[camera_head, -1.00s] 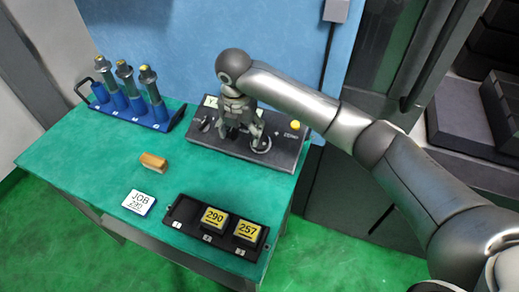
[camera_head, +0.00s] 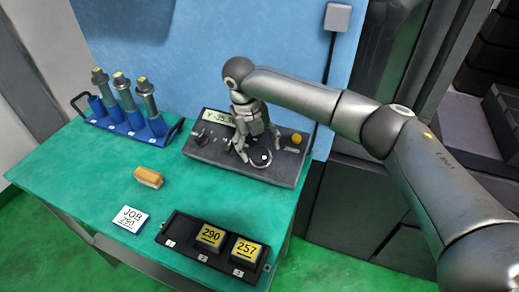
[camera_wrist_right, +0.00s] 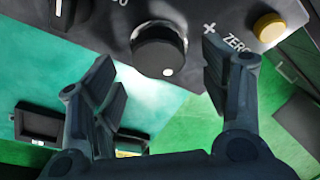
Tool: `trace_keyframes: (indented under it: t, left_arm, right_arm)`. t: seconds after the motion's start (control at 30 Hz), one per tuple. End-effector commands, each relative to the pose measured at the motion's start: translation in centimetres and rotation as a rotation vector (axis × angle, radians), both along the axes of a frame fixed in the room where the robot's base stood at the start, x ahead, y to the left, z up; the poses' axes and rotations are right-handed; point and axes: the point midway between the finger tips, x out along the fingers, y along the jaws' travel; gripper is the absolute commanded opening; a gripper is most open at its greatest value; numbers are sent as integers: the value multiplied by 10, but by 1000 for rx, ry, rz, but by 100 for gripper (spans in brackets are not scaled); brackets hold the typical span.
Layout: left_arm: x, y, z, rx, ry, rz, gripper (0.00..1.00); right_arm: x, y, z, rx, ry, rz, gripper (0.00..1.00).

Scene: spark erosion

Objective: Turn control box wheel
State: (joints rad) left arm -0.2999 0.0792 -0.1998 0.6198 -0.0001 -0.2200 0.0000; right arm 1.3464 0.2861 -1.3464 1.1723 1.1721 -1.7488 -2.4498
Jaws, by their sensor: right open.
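The dark grey control box (camera_head: 222,158) stands at the back right of the green table, with a display reading about "Y -35.3" at its upper left. Its black round wheel (camera_head: 258,158) has a pale dot near its rim; the wheel also shows in the right wrist view (camera_wrist_right: 158,50). My right gripper (camera_head: 256,153) is over the box, pointing down at the wheel. In the right wrist view its open fingers (camera_wrist_right: 160,75) are spread to either side of the wheel, with nothing held between them. I cannot tell whether a finger touches it. My left gripper is not in view.
A yellow button (camera_head: 296,138) is on the box's right end, beside "ZERO". A blue rack (camera_head: 155,127) with several cylindrical tools stands back left. A wood-and-white block (camera_head: 149,177), a JOB 290 card (camera_head: 130,219) and a black tray (camera_head: 172,236) with blocks 290 and 257 lie in front.

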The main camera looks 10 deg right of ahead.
Motion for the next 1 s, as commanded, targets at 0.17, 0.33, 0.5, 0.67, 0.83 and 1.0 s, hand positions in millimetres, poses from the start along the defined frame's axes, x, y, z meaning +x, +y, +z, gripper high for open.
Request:
trace_keyframes:
  t: [0.17, 0.33, 0.5, 0.67, 0.83, 1.0]
  left_arm:
    - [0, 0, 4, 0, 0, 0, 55]
    - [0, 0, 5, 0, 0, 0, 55]
    - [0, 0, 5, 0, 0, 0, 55]
    - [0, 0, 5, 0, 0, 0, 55]
    - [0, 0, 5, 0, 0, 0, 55]
    - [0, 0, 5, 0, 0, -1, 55]
  right_arm:
    - [0, -4, -21, -1, 1, 0, 70]
    - [1, -5, -29, 0, -1, 0, 70]
    - [1, -5, -30, 0, -1, 0, 70]
    - [1, -5, -30, 0, -1, 0, 57]
    - [1, -5, -30, 0, -1, 0, 35]
    - [1, -5, -29, 1, -2, -2, 24]
